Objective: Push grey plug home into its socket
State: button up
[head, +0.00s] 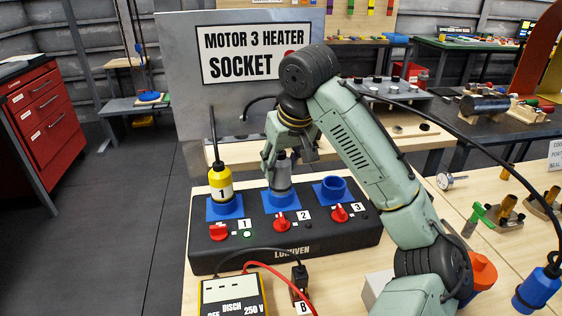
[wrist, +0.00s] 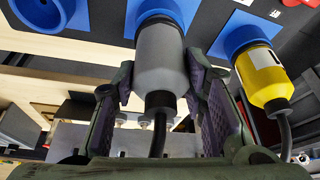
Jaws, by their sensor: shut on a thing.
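The grey plug (head: 280,174) stands upright at the middle blue socket (head: 281,200), marked 2, on the black socket box (head: 300,238). In the wrist view the grey plug (wrist: 161,62) has its front end at the blue ring of the socket (wrist: 158,14); I cannot tell how deep it sits. My gripper (head: 284,150) is above the box, its fingers around the plug's upper part. In the wrist view my gripper's fingers (wrist: 163,85) lie on both sides of the plug. A black cable runs from the plug's back end.
A yellow plug (head: 221,184) marked 1 stands in the left blue socket. The right blue socket (head: 330,188), marked 3, is empty. Red knobs line the box front. A yellow meter (head: 233,296) with cables lies in front. A grey sign panel (head: 190,80) stands behind.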

jog(key=shift+f, duration=0.55)
jog(key=o, duration=1.3)
jog(key=shift+v, duration=4.05)
